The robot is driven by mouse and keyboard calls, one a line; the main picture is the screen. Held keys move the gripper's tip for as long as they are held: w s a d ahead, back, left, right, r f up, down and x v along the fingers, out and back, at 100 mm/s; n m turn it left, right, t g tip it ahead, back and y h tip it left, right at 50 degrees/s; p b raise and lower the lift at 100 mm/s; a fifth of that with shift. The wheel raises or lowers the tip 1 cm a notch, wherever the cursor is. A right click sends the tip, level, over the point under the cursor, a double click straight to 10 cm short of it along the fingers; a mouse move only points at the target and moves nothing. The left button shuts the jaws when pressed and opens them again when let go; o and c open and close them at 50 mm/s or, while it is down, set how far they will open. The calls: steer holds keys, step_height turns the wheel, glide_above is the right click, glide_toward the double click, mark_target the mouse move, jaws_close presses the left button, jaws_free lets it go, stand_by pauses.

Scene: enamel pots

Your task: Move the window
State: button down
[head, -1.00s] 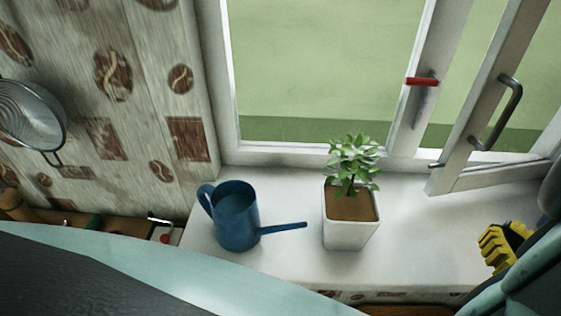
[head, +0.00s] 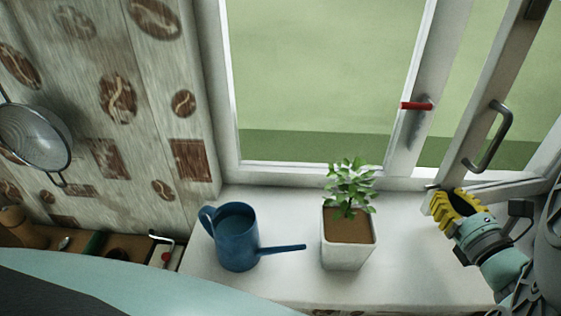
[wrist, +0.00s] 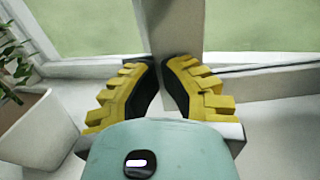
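The window has an open white sash (head: 497,85) at the right, swung inward over the sill, with a grey bar handle (head: 489,138). My gripper (head: 442,205), with yellow fingers, is at the sash's lower free corner, below the handle. In the wrist view the sash (wrist: 186,30) rises straight ahead between the fingers, and the fingertips (wrist: 160,64) are close together with a narrow gap. I cannot tell whether they press on the sash edge.
A white pot (head: 347,245) with a green plant stands on the sill left of my gripper. A blue watering can (head: 237,240) is further left. The sill (head: 405,265) between pot and gripper is clear.

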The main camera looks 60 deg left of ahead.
steer(key=shift+w+a, duration=0.1)
steer(key=shift+a, duration=0.25)
steer(key=b, duration=0.1)
steer(key=a+m+t+b, duration=0.1)
steer(key=shift+w+a+f+h+b, duration=0.1)
steer(key=shift+w+a+h+b, duration=0.2)
steer(key=shift+w+t, duration=0.1)
steer(key=shift+t, duration=0.3)
steer(key=shift+d, duration=0.15)
